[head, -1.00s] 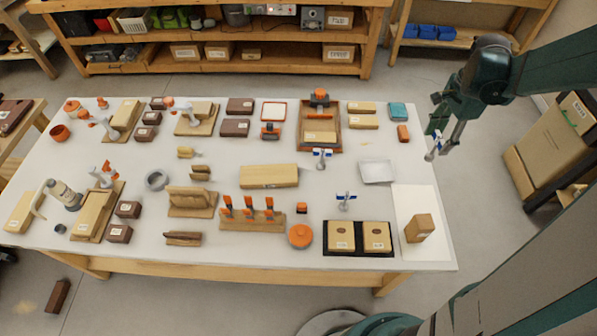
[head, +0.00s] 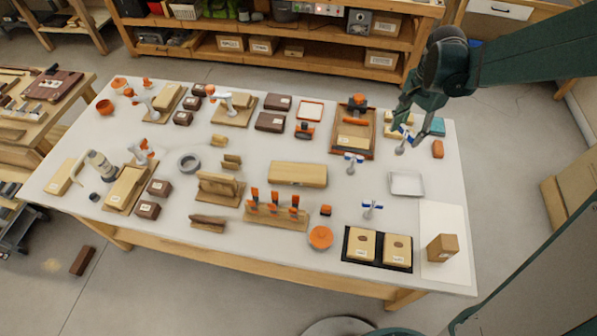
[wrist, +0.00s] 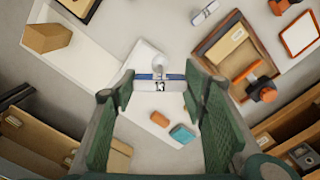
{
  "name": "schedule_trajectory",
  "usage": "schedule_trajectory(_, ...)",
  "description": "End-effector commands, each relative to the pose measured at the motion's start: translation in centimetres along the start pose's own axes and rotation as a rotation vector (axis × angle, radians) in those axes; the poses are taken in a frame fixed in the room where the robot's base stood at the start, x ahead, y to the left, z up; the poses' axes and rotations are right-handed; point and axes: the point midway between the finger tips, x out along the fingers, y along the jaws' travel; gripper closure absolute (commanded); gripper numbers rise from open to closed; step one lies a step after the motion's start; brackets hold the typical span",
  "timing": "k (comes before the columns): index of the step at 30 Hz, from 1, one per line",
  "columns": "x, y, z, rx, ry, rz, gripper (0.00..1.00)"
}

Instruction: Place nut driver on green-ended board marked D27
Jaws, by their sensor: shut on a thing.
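Two similar blue-and-white tools stand on the table, one right of centre (head: 353,161) and one nearer the front (head: 371,208). I cannot make out green ends or the mark D27 on any board. A plain long light wooden block (head: 297,173) lies mid-table.
The white table (head: 330,207) is crowded. A wooden tray (head: 366,148), a white square tray (head: 407,183), a black tray with two light blocks (head: 377,262) and a brown block (head: 442,248) are on the right. A teal box (head: 438,127) and an orange block (head: 437,149) stand near my gripper.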

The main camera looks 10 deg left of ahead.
Motion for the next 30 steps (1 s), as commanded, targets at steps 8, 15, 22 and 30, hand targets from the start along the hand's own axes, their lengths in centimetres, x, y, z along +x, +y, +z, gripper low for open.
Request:
schedule_trajectory(8,0.0,-4.8,4.7,-0.167,0.000,0.000,0.81)
schedule_trajectory(15,0.0,-8.5,9.1,-0.310,0.000,0.000,0.81)
schedule_trajectory(22,0.0,-11.6,13.5,-0.446,0.000,0.000,0.81)
schedule_trajectory(30,0.1,-14.9,19.1,-0.606,0.000,0.000,0.81)
